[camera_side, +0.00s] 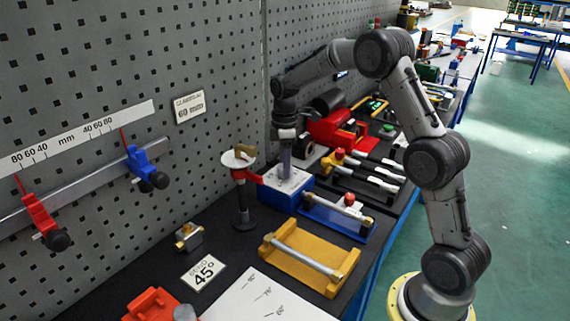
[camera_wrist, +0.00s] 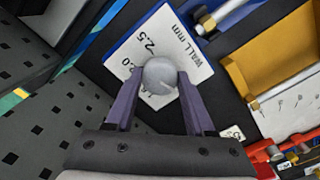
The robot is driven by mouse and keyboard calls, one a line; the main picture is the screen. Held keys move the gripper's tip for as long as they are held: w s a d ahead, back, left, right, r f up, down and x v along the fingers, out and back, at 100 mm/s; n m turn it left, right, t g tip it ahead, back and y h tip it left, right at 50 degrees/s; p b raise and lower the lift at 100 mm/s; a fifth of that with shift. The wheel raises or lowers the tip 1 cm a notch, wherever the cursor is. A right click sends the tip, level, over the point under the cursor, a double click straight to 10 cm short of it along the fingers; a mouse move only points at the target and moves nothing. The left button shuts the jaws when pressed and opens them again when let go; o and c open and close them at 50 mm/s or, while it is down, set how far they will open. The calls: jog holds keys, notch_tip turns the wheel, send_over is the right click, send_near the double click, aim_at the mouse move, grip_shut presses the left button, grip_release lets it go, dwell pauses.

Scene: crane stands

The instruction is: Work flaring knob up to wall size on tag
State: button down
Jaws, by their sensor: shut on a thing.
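The flaring knob is a grey round knob (camera_wrist: 160,73) on a white scale plate (camera_wrist: 187,60) printed "WALL mm". The marks 2.5 and a partly hidden one ending in 0 show; lower ones are covered by the knob and fingers. A dark notch shows at the knob's lower right edge. My gripper (camera_wrist: 157,90) is shut on the knob, one purple finger on each side. In the side view my gripper (camera_side: 285,166) points straight down onto the white-topped blue block (camera_side: 285,198), hiding the knob. A wall tag (camera_side: 189,106) reads 60 mm; a card (camera_side: 204,272) reads 45°.
A red-handled post (camera_side: 243,190) stands just left of the block. A blue tray (camera_side: 335,218) and a yellow tray (camera_side: 310,258) with a rod lie in front. A red machine (camera_side: 335,132) and black-handled tools (camera_side: 375,175) are behind and to the right. The pegboard wall borders the bench.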

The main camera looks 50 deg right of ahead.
jog(key=m, duration=0.4)
jog(key=shift+m, duration=0.4)
jog(key=m, duration=0.9)
jog(key=shift+r, duration=0.1)
jog(key=shift+m, duration=1.9)
jog(key=shift+c, duration=1.3)
grip_release()
